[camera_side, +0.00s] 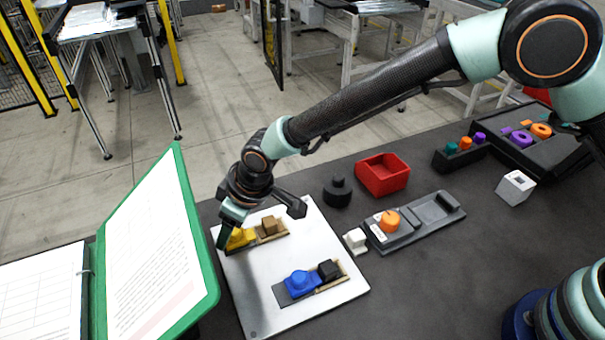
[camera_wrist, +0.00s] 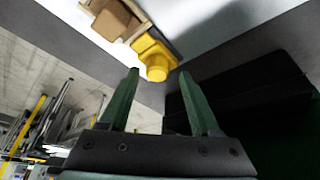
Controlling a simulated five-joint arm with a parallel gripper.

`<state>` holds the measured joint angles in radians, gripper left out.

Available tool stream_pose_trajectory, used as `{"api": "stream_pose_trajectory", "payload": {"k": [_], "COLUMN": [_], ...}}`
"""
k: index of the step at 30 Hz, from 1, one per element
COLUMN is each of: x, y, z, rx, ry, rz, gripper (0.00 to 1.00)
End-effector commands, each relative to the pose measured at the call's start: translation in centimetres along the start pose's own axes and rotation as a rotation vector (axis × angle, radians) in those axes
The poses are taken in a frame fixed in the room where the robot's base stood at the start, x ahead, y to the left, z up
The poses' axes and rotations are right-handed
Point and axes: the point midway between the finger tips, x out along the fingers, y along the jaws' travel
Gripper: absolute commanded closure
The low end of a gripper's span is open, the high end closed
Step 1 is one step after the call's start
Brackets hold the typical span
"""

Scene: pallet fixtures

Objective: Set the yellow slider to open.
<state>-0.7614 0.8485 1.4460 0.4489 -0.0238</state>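The yellow slider (camera_side: 243,238), with a round knob, sits at the left end of its rail on the white plate (camera_side: 262,292). A brown block (camera_side: 269,225) stands on the same rail to its right. No open or closed marking is legible. My gripper (camera_side: 228,226) is low at the slider's left side, partly hiding it. In the wrist view, my gripper (camera_wrist: 159,74) has its two green fingers apart, with the yellow slider (camera_wrist: 153,52) just beyond the tips. The knob lies between the finger lines; contact cannot be told.
A blue slider (camera_side: 299,283) with a black block (camera_side: 329,270) sits nearer on the plate. A green binder (camera_side: 183,190) stands close on the left. A black knobbed weight (camera_side: 337,191), red bin (camera_side: 382,175) and grey fixture (camera_side: 432,210) lie to the right.

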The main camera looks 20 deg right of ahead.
Motion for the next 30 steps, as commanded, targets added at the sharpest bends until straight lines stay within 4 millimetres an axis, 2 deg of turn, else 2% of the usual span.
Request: {"api": "stream_pose_trajectory", "payload": {"k": [7,11,14,24,30], "x": [-0.1,-0.9,-2.1,-8.4,-11.0], "y": [0.1,0.1,0.1,0.1,0.0], "z": [0.1,0.0,0.0,0.0,0.0], "rx": [0.001,0.001,0.001,0.001,0.001], "ry": [-0.003,-0.002,-0.001,0.001,0.0], "rz": [0.0,0.001,0.001,0.0,0.0], "gripper": [0.36,0.36,0.36,0.36,0.36]}}
